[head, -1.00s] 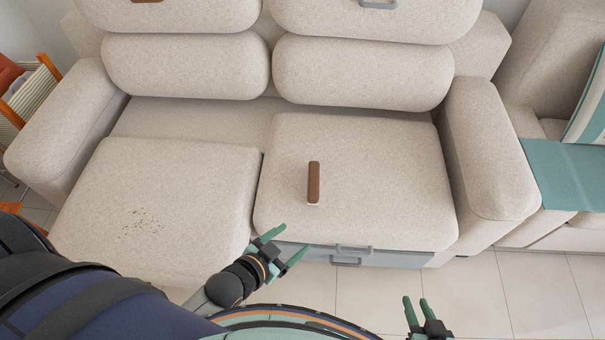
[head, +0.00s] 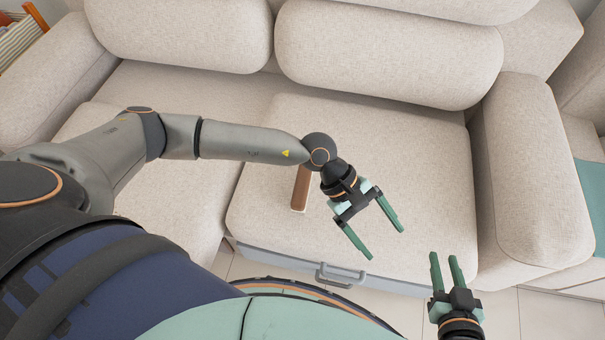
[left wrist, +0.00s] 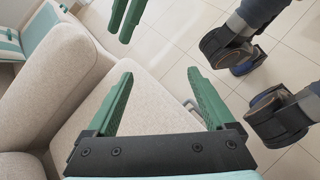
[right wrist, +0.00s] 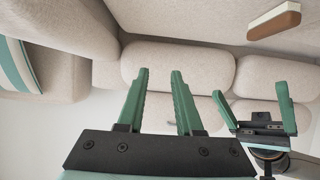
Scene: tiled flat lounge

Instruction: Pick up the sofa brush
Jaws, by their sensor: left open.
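The sofa brush (head: 300,188) has a brown back and a pale bristle edge. It lies on the right seat cushion (head: 410,160), partly hidden by my left wrist in the head view. It also shows at the top right of the right wrist view (right wrist: 274,20). My left gripper (head: 386,244) is open and empty, above the cushion's front part, to the right of the brush and apart from it. My right gripper (head: 444,257) is open with a narrower gap and empty, in front of the sofa, further right.
The sofa's armrest (head: 520,160) rises at the right, and back cushions (head: 390,50) stand behind. A grey drawer handle (head: 340,274) sticks out under the seat front. The tiled floor (head: 525,318) is clear in front. A teal cloth (head: 588,200) lies at the far right.

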